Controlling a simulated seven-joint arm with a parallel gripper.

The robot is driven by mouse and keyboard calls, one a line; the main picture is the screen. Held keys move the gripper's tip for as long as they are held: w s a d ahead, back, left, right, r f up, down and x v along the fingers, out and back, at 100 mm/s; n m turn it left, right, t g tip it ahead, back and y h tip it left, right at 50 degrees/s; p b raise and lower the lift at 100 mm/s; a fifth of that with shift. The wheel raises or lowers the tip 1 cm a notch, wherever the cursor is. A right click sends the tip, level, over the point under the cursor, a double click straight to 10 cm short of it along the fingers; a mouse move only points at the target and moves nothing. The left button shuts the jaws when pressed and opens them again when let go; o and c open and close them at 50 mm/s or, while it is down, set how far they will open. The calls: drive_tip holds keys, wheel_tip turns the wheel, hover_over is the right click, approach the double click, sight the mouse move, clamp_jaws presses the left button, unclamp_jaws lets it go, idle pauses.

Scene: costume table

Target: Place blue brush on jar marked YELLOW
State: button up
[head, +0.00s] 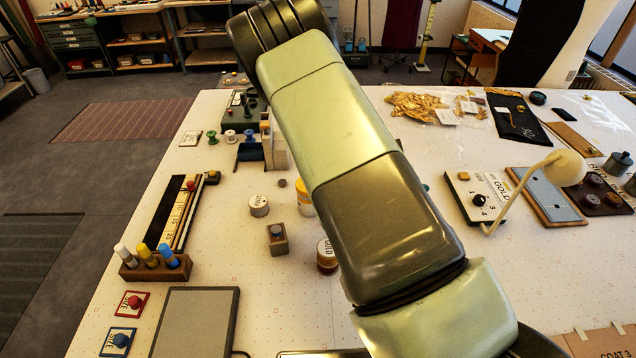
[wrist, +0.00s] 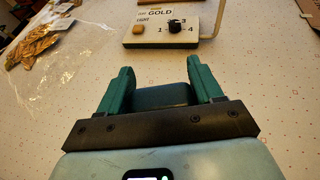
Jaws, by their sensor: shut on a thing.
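In the head view a wooden stand (head: 153,268) at the left holds three upright sticks, and the rightmost has a blue top (head: 169,254). Whether it is the blue brush I cannot tell. A jar with a yellow band (head: 305,197) stands near the middle, partly hidden by my arm; its label is not readable. In the wrist view my gripper (wrist: 162,85) has its green fingers closed on a dark teal rounded thing (wrist: 163,97), above the table. What this thing is, I cannot make out. The head view hides my gripper behind my arm.
A jar whose lid reads "OLD" (head: 327,256) is partly covered by my arm. A white-lidded jar (head: 259,206) and a wooden block (head: 277,238) stand nearby. A GOLD switch box (head: 480,197) and a lamp (head: 566,168) are at the right.

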drive_tip(key=w+a+r+n+t+y, duration=0.1)
drive_tip(key=w+a+r+n+t, duration=0.15)
drive_tip(key=a, duration=0.55)
drive_tip(key=w+a+r+n+t+y, duration=0.1)
drive_tip(key=a+r+n+t, duration=0.15)
drive_tip(key=a, duration=0.45)
drive_tip(key=w+a+r+n+t+y, duration=0.1)
drive_tip(key=w+a+r, duration=0.15)
drive_tip(key=a, duration=0.55)
drive_tip(key=shift+y, duration=0.3)
wheel_tip(320, 180, down, 9)
drive_tip(key=shift+s, duration=0.15)
drive_tip(key=o, duration=1.1)
drive_tip(key=shift+f, duration=0.15)
drive_tip(key=shift+c, duration=0.2)
